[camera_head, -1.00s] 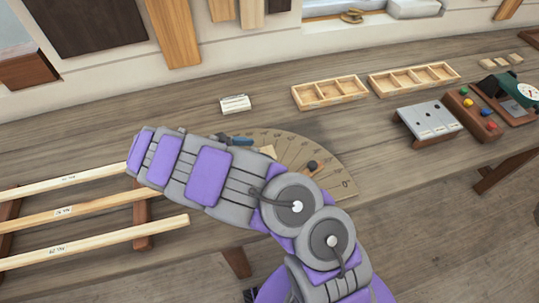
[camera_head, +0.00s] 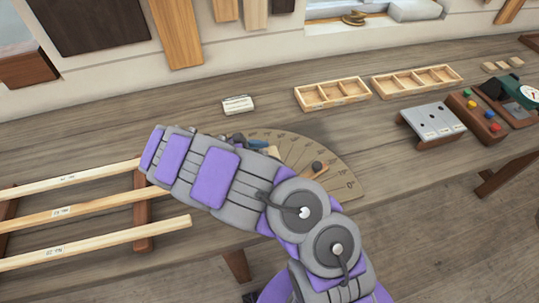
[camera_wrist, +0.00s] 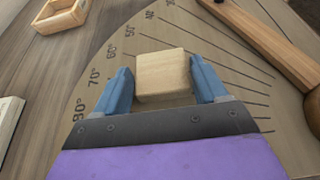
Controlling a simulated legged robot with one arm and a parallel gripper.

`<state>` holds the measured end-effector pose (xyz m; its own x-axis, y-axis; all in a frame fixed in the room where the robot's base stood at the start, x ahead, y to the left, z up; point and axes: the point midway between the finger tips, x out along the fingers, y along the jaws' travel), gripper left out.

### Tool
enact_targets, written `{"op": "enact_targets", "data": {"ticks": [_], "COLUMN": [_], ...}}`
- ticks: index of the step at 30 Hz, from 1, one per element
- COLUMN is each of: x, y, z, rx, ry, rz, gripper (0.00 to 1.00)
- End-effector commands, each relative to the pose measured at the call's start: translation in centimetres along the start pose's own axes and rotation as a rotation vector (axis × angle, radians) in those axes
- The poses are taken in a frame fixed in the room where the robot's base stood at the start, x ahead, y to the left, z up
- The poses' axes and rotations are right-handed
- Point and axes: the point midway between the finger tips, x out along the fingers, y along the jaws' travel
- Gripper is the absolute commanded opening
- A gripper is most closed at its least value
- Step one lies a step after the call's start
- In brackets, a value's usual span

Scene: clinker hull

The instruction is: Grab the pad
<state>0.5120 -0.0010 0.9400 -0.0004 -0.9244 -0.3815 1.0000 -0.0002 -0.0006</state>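A small pale wooden block (camera_wrist: 163,74), probably the pad, lies on the fan-shaped angle board (camera_wrist: 230,60) near its degree marks. In the head view the block (camera_head: 273,152) shows just past my arm. My gripper (camera_wrist: 160,70) has its two blue fingers open, one on each side of the block. Narrow gaps seem to show between fingers and block, though contact is hard to judge. In the head view my arm hides most of the gripper; one blue finger (camera_head: 258,144) shows over the board (camera_head: 335,180).
A wooden pointer arm (camera_wrist: 265,40) lies on the board at right. A small white labelled block (camera_head: 238,105) sits behind. Two divided wooden trays (camera_head: 333,93) and a slotted grey stand (camera_head: 432,121) are at right. Long wooden strips (camera_head: 70,213) lie at left.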

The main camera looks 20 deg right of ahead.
Motion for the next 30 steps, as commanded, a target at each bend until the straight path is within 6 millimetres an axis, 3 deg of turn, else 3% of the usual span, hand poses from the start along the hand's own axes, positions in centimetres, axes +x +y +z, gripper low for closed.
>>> {"op": "enact_targets", "data": {"ticks": [10,20,30], "x": [0.2,-0.2,-2.7], "y": [0.0,0.0,0.0], "z": [-0.1,0.8,6.7], "rx": [-0.001,0.0,0.001], "ry": [0.005,0.005,0.003], "rz": [-0.001,-0.001,0.002], "gripper": [0.36,0.36,0.36]}}
